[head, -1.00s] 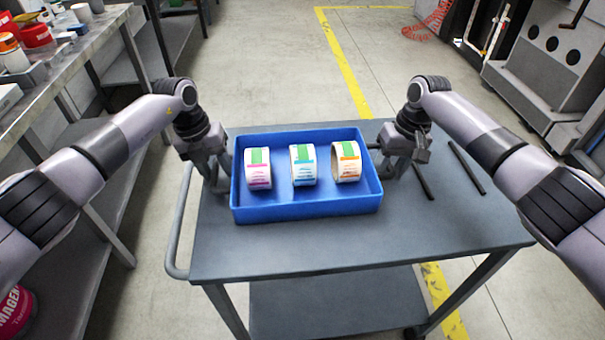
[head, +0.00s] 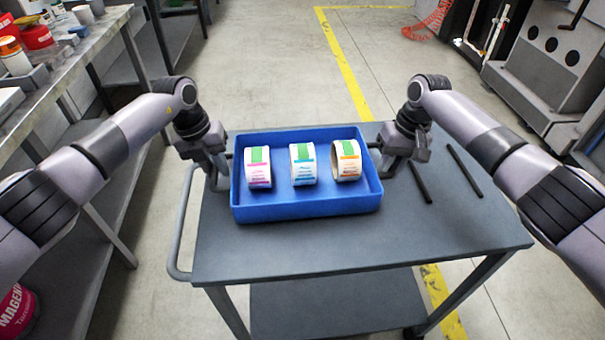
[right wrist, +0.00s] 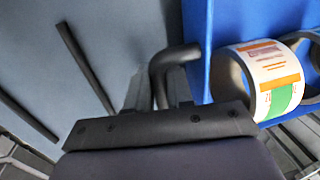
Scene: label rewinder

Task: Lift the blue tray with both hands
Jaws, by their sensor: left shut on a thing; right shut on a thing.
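The blue tray (head: 308,209) is a shallow open box over the grey cart top, and it looks level. Inside stand three label rolls: one with magenta print (head: 258,168), one with blue print (head: 303,165) and one with orange print (head: 346,161). I cannot tell if the tray's underside touches the cart.
The cart (head: 350,245) has bare top in front of the tray. Two dark bars (head: 466,169) lie on its right side. A workbench (head: 70,80) with cans stands at the left, and a grey machine (head: 555,70) at the back right.

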